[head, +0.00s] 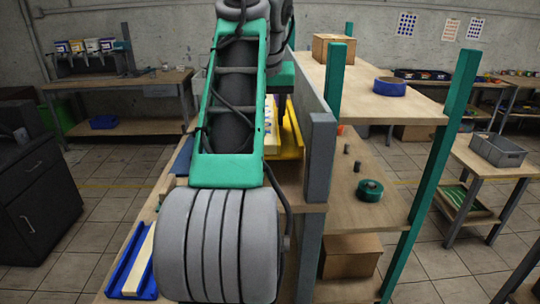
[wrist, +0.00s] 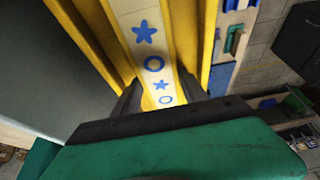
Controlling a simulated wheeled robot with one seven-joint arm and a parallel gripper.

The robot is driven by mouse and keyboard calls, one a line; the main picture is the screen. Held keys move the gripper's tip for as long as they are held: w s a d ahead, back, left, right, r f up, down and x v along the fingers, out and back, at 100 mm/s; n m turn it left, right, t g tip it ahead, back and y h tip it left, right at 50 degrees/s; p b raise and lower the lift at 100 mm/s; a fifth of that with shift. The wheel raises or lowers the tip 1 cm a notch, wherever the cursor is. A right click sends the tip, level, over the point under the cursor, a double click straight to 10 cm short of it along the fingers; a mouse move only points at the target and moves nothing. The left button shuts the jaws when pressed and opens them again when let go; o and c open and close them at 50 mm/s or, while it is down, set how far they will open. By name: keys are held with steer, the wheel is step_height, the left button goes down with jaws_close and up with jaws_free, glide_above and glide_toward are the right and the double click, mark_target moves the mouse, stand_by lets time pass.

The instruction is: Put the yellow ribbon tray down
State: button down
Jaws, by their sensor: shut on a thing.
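The yellow ribbon tray (head: 291,133) is partly visible in the head view behind my arm, over the bench beside the grey upright panel. A cream ribbon with blue stars and rings (wrist: 152,62) runs along its middle in the wrist view, between yellow walls (wrist: 191,40). My gripper (wrist: 160,90) is shut on the tray, with its dark fingers on either side of the cream strip. In the head view my arm hides the fingers. I cannot tell whether the tray's underside touches the bench.
A grey upright panel (head: 319,150) stands close to the right of the tray. A blue tray with a pale strip (head: 133,264) lies at the bench's front left. Shelves to the right hold a blue roll (head: 390,87), a green tape roll (head: 369,190) and cardboard boxes (head: 350,256).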

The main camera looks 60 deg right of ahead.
steer(key=shift+s+a+f, duration=0.2)
steer(key=shift+s+f, duration=0.15)
steer(key=shift+f, duration=0.2)
steer(key=f+b, duration=0.3)
steer(key=shift+s+a+f, duration=0.15)
steer(key=shift+s+f, duration=0.1)
steer(key=shift+s, duration=0.1)
